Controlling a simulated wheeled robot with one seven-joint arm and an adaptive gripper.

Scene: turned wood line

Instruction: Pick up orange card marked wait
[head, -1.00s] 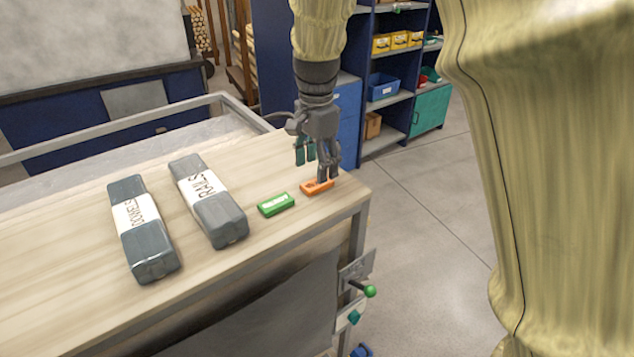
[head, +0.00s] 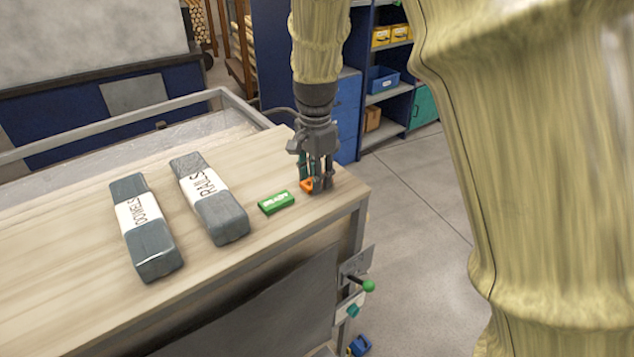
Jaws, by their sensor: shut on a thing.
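The orange card (head: 308,185) is at the right end of the wooden bench top, partly hidden by the fingers. My gripper (head: 318,184) points down over it and is shut on it. The card looks at or just above the bench surface; I cannot tell if it is lifted. Its marking is not readable here. A green card (head: 276,203) lies flat on the bench just left of the orange one.
Blue shelving (head: 388,88) stands beyond. A green-knobbed lever (head: 368,286) sticks out at the bench's right front corner.

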